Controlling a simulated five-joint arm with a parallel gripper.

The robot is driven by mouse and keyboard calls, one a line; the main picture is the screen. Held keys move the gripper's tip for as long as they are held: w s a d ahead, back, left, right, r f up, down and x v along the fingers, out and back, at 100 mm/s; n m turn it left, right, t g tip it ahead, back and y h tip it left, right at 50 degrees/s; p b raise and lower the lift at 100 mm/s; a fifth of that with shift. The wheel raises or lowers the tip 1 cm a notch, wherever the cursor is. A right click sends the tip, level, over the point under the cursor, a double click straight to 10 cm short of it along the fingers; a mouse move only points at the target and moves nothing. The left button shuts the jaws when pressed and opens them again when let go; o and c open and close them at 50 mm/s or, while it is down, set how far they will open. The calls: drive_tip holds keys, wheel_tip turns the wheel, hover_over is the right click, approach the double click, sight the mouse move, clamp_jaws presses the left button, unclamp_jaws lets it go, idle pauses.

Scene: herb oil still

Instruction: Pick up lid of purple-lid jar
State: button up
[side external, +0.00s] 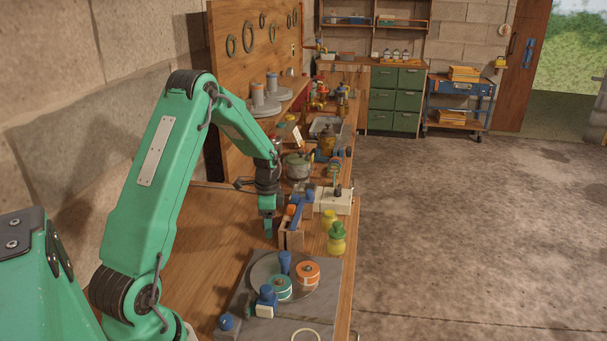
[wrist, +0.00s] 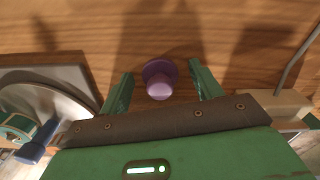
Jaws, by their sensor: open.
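The purple lid (wrist: 158,82) shows in the wrist view as a round purple disc with a paler knob, seen over the wooden bench top. I cannot tell whether it lies on the wood or on a jar. My gripper (wrist: 160,70) is open, with one green finger on each side of the lid and gaps between. In the side view my gripper (side external: 267,228) points down close above the bench, left of a small wooden holder. The lid cannot be made out in the side view, and no jar body shows under it.
A wooden holder with blue-handled tools (side external: 291,236) stands just right of my gripper. A yellow jar with a green lid (side external: 336,240) is near the bench edge. A grey mat (side external: 315,305) with a round plate and spools lies in front. Bare wood (side external: 205,255) lies to the left.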

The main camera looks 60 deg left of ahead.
drive_tip(key=c, duration=1)
drive_tip(key=shift+r, duration=0.1)
drive_tip(key=shift+c, duration=0.2)
drive_tip(key=shift+r, duration=5)
drive_tip(key=shift+w+d, duration=0.25)
drive_tip(key=shift+w, duration=0.35)
drive_tip(key=w+d+r, duration=0.3)
drive_tip(key=w+d, duration=0.6)
drive_tip(key=w, duration=0.4)
drive_tip(key=shift+w+r, duration=0.2)
drive_tip(key=shift+r, duration=0.05)
